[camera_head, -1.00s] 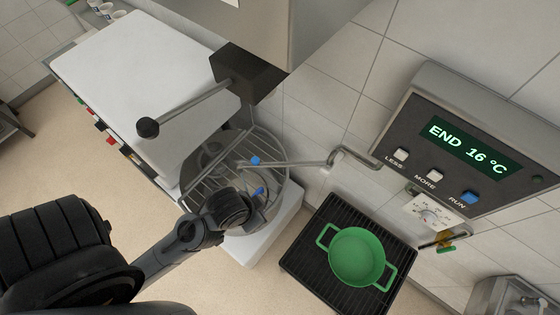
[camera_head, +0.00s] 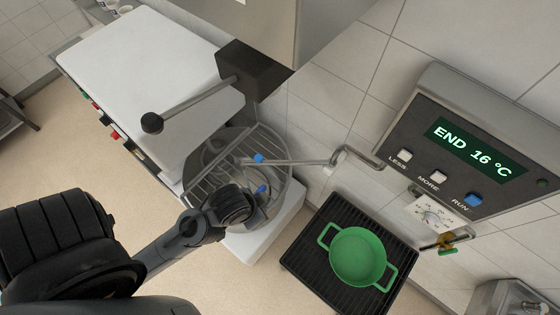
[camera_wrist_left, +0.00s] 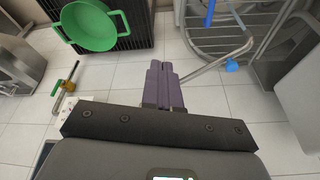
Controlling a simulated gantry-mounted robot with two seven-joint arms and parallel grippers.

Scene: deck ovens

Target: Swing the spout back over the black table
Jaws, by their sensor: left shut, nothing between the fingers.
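The spout (camera_head: 300,162) is a thin metal pipe. It runs left from a wall bracket and ends over the round wire-guarded bowl, near a blue piece (camera_head: 258,158). The black table (camera_head: 310,240) is a ribbed stand to the right of the bowl. My left gripper (camera_head: 234,205) is at the bowl's front edge, below the spout's end; its fingertips are hidden in the head view. In the left wrist view its fingers (camera_wrist_left: 163,86) are shut and empty. The spout (camera_wrist_left: 205,67) passes close beside them there; I cannot tell whether they touch. My right gripper is not in view.
A green two-handled pot (camera_head: 358,255) stands on the black table. A control panel (camera_head: 470,150) reading "END 16 °C" hangs on the wall at right. A lever with a black knob (camera_head: 151,122) juts out over the white machine top (camera_head: 150,70).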

